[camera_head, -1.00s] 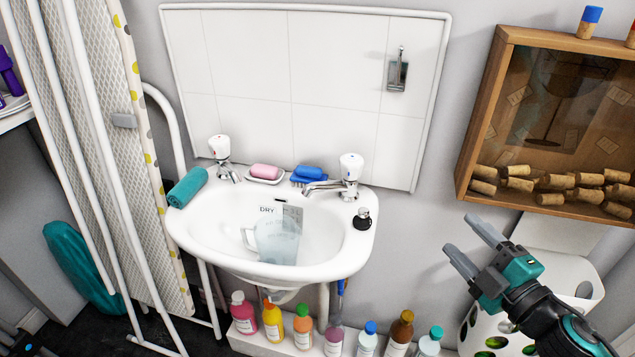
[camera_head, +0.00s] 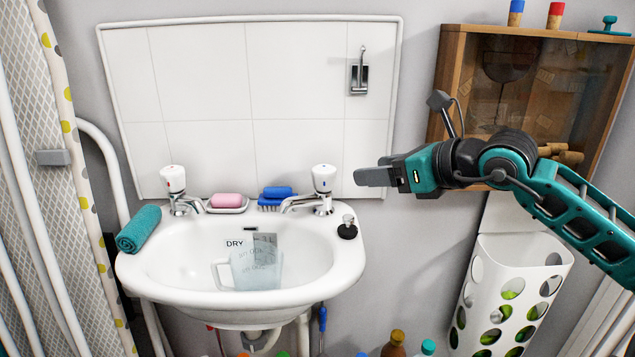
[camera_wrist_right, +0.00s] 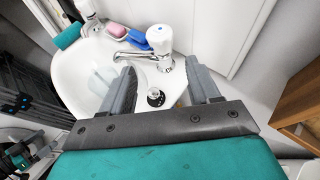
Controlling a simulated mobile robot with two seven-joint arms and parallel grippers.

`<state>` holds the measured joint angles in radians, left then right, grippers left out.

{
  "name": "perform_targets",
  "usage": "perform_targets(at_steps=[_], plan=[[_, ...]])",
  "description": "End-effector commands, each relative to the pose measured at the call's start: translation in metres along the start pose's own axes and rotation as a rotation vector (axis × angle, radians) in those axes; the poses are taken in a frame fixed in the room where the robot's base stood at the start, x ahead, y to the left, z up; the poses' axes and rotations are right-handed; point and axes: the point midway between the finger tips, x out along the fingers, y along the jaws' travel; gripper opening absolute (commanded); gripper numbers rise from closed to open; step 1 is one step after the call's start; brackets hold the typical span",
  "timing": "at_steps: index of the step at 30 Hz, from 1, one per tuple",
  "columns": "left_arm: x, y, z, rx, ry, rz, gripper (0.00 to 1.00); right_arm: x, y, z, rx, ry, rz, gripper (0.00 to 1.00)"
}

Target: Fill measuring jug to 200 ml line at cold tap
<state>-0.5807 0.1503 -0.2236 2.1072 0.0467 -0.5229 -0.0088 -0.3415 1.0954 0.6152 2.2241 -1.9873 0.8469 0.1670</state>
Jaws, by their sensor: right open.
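A clear measuring jug (camera_head: 262,268) stands in the white basin (camera_head: 135,275), its handle to the left. Printed markings show on it; I cannot tell any water level. The cold tap (camera_head: 323,180), with a white knob marked blue, is at the basin's back right, its spout pointing left. No stream shows from it. My right gripper (camera_head: 368,172) is open and empty, right of the cold tap's knob and apart from it. In the right wrist view, the cold tap (camera_wrist_right: 160,35) appears beyond the spread fingers (camera_wrist_right: 165,85). My left gripper is out of view.
A hot tap (camera_head: 173,182), pink soap (camera_head: 227,200), blue brush (camera_head: 276,196) and rolled teal towel (camera_head: 139,229) line the basin's back and left. A black plug (camera_head: 347,230) sits at its right rim.

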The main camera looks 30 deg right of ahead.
Motion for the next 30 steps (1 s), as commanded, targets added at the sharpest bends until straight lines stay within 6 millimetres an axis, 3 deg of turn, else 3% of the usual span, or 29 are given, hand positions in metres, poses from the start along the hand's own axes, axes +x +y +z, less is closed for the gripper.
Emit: perform_targets(at_steps=[15,30], plan=[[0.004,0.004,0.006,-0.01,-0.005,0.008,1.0,0.05,0.0,0.0,0.001,0.0,0.002,0.61],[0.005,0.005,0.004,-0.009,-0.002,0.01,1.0,0.075,-0.001,0.001,0.007,-0.004,0.001,0.61]])
